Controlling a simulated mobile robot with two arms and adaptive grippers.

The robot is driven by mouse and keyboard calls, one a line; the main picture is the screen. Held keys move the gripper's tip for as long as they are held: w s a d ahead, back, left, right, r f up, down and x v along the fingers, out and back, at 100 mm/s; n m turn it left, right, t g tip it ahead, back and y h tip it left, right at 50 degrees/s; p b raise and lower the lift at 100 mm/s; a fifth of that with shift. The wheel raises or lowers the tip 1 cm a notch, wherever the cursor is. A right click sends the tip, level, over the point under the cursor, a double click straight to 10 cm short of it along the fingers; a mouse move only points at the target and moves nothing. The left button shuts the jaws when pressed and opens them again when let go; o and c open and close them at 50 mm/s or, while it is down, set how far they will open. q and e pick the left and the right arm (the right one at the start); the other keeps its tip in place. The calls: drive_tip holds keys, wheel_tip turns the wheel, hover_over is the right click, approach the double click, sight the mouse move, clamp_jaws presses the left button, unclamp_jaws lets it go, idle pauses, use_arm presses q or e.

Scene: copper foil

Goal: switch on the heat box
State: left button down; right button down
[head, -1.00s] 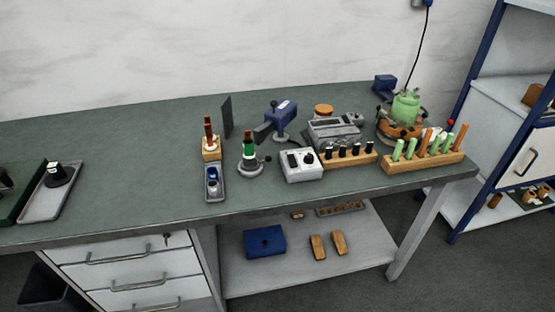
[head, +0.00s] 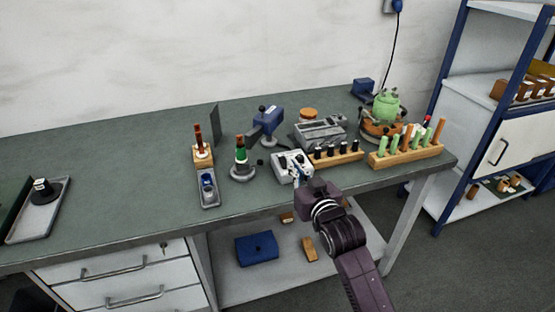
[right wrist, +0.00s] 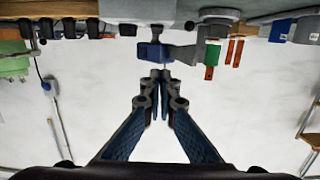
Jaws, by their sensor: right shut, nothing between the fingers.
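The heat box appears to be the small light-grey box (head: 280,169) with dark controls on top, near the front edge of the bench in the head view. My right gripper (head: 298,172) comes up from below right and is in front of this box, covering part of its front and top. In the right wrist view the right gripper (right wrist: 160,75) is shut with its fingertips together and nothing between them. A grey box edge (right wrist: 137,10) shows at the top of that view. I cannot tell whether the fingertips touch the box. My left gripper is not in view.
A wooden block with black-capped pieces (head: 336,158) stands right of the box, and a rack of green and orange sticks (head: 408,155) beyond it. A blue tool on a stand (head: 267,122) is behind. The bench's left middle (head: 110,160) is clear.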

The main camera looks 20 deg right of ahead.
drive_tip(key=shift+r, duration=0.3)
drive_tip(key=shift+w, duration=0.15)
drive_tip(key=p, duration=0.1)
hover_over(282, 163)
drive_tip(key=s, duration=0.1)
drive_tip(key=shift+a+f, duration=0.1)
drive_tip(key=shift+f, duration=0.4)
drive_tip(key=shift+w+f, duration=0.2)
drive_tip(key=shift+f, duration=0.45)
drive_tip(key=shift+w+f, duration=0.15)
drive_tip(key=shift+f, duration=0.45)
drive_tip(key=shift+w+f, duration=0.1)
drive_tip(key=shift+f, duration=0.75)
